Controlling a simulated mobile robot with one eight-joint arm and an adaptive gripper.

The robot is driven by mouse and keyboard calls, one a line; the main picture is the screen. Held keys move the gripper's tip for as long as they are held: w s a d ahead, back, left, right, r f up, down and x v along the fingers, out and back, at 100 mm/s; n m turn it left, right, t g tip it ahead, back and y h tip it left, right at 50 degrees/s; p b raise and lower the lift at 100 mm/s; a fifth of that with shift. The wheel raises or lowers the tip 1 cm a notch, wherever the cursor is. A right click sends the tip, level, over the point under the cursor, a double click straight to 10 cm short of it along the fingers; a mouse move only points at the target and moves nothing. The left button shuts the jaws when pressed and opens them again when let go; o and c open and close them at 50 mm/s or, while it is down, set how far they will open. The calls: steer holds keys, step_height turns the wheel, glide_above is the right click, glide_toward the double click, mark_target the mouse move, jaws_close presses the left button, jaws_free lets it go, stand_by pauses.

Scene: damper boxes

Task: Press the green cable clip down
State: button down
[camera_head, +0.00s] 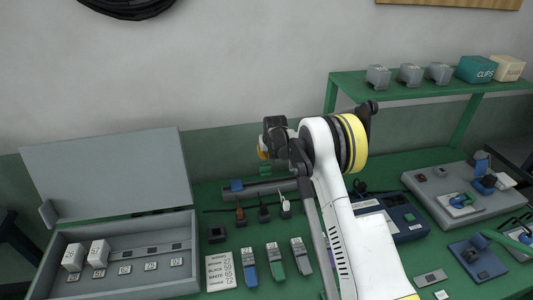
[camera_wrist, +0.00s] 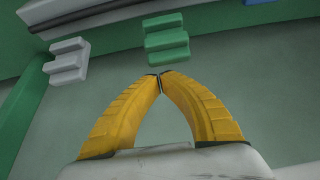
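The green cable clip (camera_wrist: 166,38) is a small stepped block just beyond my fingertips in the wrist view. In the head view it shows as a small green piece (camera_head: 265,170) at the grey rail (camera_head: 270,188), just below my gripper (camera_head: 262,153). My gripper's yellow fingers (camera_wrist: 160,76) meet at the tips with nothing visible between them. A small gap shows in the picture between the tips and the clip; I cannot tell whether they touch. My wrist hides part of the rail in the head view.
A light grey clip (camera_wrist: 68,62) lies left of the green one in the wrist view. A blue clip (camera_head: 237,185) is at the rail's left end. Cable plugs (camera_head: 264,213) stand before the rail. An open grey box (camera_head: 120,270) is left; a blue device (camera_head: 405,215) is right.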

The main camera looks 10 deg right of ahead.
steer(key=shift+s, duration=0.55)
steer(key=shift+r, duration=0.1)
